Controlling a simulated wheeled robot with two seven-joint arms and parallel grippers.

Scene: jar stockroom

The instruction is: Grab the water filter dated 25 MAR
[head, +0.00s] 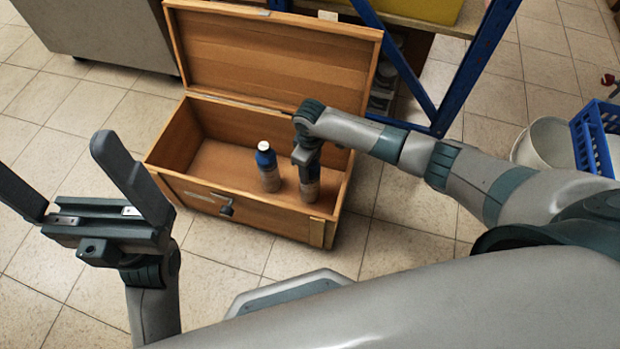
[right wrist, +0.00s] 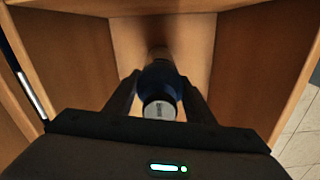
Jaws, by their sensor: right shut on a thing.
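Two water filters stand upright in an open wooden chest (head: 245,207). The free filter (head: 268,172) has a blue top, a white cap and a greyish label. The other filter (head: 310,190) is beneath my right gripper (head: 306,160), which is shut on it near the chest's right end. In the right wrist view the held filter (right wrist: 160,95) shows a blue shoulder and a white cap with dark print, too small to read. No date is legible on either filter. My left gripper (head: 92,190) is open and empty, outside the chest at left.
The chest lid (head: 270,50) stands open at the back. A blue rack (head: 470,70) stands behind it. A white bucket (head: 545,143) and a blue crate (head: 597,140) are at the right. Tiled floor (head: 60,285) is clear around the chest's left and front.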

